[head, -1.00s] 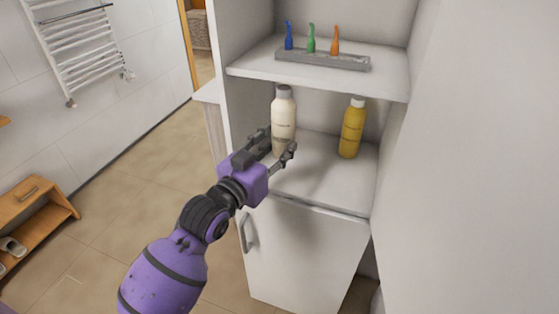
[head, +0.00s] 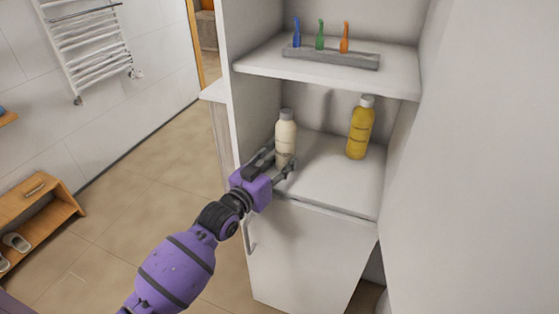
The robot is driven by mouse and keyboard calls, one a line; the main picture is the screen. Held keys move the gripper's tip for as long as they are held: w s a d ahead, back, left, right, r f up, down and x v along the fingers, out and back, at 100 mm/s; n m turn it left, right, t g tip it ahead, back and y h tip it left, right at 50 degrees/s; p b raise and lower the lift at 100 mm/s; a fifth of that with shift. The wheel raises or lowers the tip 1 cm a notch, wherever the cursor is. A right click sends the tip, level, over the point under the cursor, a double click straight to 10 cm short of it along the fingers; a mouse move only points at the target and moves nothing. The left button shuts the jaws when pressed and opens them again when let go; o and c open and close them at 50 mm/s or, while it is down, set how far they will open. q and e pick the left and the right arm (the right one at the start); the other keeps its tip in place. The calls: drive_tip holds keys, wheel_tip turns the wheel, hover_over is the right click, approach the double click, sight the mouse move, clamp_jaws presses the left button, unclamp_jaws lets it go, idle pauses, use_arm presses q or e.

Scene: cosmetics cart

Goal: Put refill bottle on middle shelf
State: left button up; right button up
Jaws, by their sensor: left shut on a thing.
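A cream bottle with a grey cap (head: 286,135) is upright at the left of the middle shelf (head: 335,185). My left gripper (head: 276,167) is shut on its lower part, reaching in from the front left. The fingers hide part of the bottle's base, so I cannot tell whether it touches the shelf. My right gripper is not in view.
The upper shelf (head: 400,82) overhangs the bottles and carries a grey holder (head: 330,58) with blue, green and orange items. Cabinet side walls bound the shelf. A closed door (head: 300,255) is below. The shelf's front middle is clear.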

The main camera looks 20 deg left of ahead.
use_arm(q)
drive_tip(key=shift+f, duration=0.15)
drive_tip(key=o, duration=1.4)
drive_tip(key=v, duration=1.2)
drive_tip(key=s+f+n+g+y, duration=0.1)
drive_tip(key=s+f+g+y, duration=0.3)
drive_tip(key=s+f, duration=1.55)
drive_tip(key=s+d+f+g, duration=0.1)
drive_tip(key=s+f+g, duration=0.2)
drive_tip(key=s, duration=0.6)
drive_tip(key=s+d+f+n+g, duration=0.1)
drive_tip(key=s+d+f+g, duration=0.1)
drive_tip(key=s+f, duration=0.6)
drive_tip(key=shift+s+g+b, duration=0.3)
drive_tip(key=shift+s+g, duration=0.2)
drive_tip(key=shift+s, duration=0.35)
